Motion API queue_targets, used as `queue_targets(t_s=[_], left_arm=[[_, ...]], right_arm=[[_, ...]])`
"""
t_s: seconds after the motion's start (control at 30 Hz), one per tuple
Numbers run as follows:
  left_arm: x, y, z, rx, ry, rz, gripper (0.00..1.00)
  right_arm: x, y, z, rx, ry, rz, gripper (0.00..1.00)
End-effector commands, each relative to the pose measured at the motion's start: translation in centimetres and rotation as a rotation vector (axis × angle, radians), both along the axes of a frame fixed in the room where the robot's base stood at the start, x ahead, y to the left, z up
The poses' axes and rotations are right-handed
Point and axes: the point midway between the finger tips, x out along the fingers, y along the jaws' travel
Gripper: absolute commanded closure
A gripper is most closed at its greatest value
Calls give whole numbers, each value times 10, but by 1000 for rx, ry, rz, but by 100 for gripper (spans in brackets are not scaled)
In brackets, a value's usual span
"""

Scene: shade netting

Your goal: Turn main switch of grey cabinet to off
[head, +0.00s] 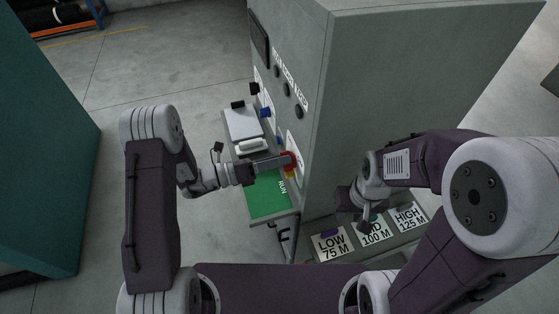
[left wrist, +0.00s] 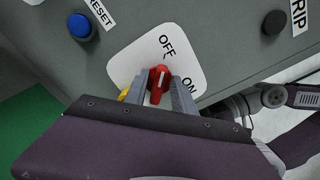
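The grey cabinet (head: 400,90) fills the middle right of the head view. Its red main switch knob (left wrist: 159,84) sits on a white plate (left wrist: 126,62) lettered OFF and ON. The knob's white mark points up the picture, roughly toward OFF. My left gripper (left wrist: 161,92) has one finger on each side of the knob, with slim gaps beside its handle, so it looks open around it. In the head view this gripper (head: 284,163) reaches the knob from the left and partly hides it. My right gripper (head: 366,224) is empty, low in front of the cabinet; its fingers are too small to judge.
A blue RESET button (left wrist: 82,27) and a black TRIP knob (left wrist: 274,22) flank the plate. A shelf with a green RUN area (head: 266,198) juts from the cabinet's left side. A tray (head: 328,255) with LOW, MID and HIGH labels lies below my right gripper. Open floor (head: 180,60) is at upper left.

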Motion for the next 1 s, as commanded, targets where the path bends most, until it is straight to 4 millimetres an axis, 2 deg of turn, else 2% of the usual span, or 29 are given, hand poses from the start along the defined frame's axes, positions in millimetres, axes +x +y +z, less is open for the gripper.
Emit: queue_targets(t_s=[0.37,0.47,0.7,0.8,1.0], left_arm=[[-2,4,-3,4,2,-1,64],[-5,16,-5,3,1,2,64],[-20,64,-5,3,0,4,64],[-25,78,-4,2,0,2,64],[-29,87,-2,2,2,-1,64]], right_arm=[[0,0,-3,0,0,0,64],[0,0,-10,0,0,0,64],[0,0,-29,0,0,0,64],[0,0,-33,0,0,0,64],[0,0,-33,0,0,0,64]])
